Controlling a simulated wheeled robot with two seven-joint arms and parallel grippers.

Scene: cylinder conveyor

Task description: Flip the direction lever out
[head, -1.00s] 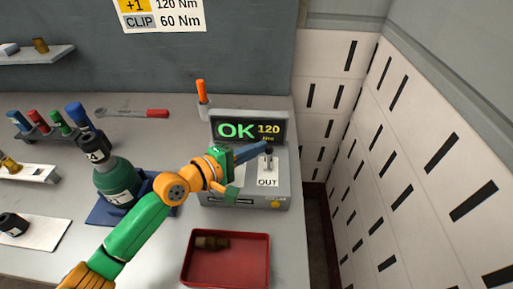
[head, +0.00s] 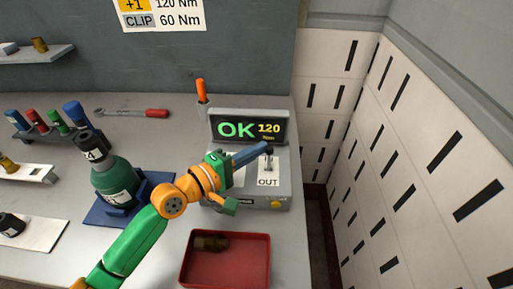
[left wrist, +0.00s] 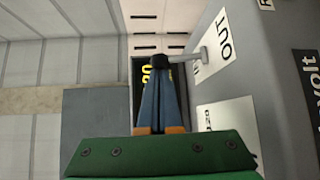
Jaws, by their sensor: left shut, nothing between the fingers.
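The direction lever (head: 267,164) is a short pale stem with a black knob, standing on the grey tester box (head: 283,188) behind the OUT label (head: 268,182). The lever also shows in the left wrist view (left wrist: 189,57), its knob right at my fingertips. My left gripper (head: 266,149) is shut and empty, its blue fingers together and pointing right. The fingertips overlap the knob in both views; I cannot tell whether they touch it. Part of the box top is hidden by my gripper. My right gripper is not in view.
A screen (head: 248,128) reading OK 120 stands at the back of the box. A red tray (head: 225,273) with a brown part is in front. A green bottle-shaped part (head: 113,177) on a blue base is left of my arm. A slotted white wall (head: 390,170) is close on the right.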

